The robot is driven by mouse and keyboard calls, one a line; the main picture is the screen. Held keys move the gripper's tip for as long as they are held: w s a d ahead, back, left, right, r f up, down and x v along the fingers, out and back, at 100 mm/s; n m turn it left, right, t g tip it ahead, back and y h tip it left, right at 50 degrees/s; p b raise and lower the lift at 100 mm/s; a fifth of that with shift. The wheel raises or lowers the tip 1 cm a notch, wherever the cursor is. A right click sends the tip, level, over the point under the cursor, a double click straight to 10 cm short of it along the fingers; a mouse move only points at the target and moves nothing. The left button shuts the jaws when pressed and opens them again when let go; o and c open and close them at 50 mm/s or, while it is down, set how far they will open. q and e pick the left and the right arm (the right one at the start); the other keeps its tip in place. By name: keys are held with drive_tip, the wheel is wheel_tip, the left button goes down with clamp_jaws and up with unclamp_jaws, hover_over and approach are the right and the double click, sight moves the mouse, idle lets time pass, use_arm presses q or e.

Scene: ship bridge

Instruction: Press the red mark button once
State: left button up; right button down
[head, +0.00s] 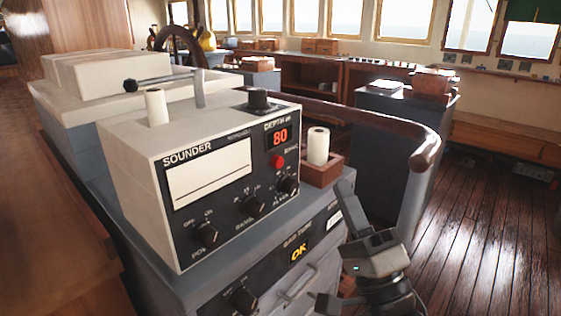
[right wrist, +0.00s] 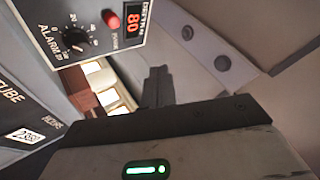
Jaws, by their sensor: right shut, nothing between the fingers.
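The red mark button (head: 277,162) sits on the sounder's black front panel, just below the red "80" depth display (head: 280,137). In the right wrist view the button (right wrist: 111,18) is at the upper left, beside the display (right wrist: 133,20). The sounder (head: 140,170) is a cream box on a grey console. My right gripper (head: 345,192) is shut and empty, to the right of and below the button, clearly apart from it. In the right wrist view its closed fingers (right wrist: 158,85) point up, right of the panel. My left gripper is not in view.
A wooden tray (head: 325,172) holding a white roll (head: 318,145) stands right of the sounder. The console front (head: 265,270) has an amber "OK" display and a knob. A wooden handrail (head: 425,145) curves behind my right gripper. The plank floor (head: 490,220) at right is clear.

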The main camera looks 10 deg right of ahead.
sight(277, 162)
drive_tip(key=shift+w+r, duration=0.1)
idle(0.3)
use_arm(q)
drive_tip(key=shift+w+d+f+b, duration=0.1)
drive_tip(key=shift+b, duration=0.6)
use_arm(e)
drive_tip(key=w+a, duration=0.5)
drive_tip(key=w, duration=0.1)
drive_tip(key=shift+w+a, duration=0.25)
drive_tip(key=shift+w, duration=0.1)
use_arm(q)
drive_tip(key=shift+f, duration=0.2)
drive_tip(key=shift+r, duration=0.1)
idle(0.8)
use_arm(e)
drive_tip(key=shift+w, duration=0.1)
drive_tip(key=shift+w+a, duration=0.2)
drive_tip(key=shift+w, duration=0.05)
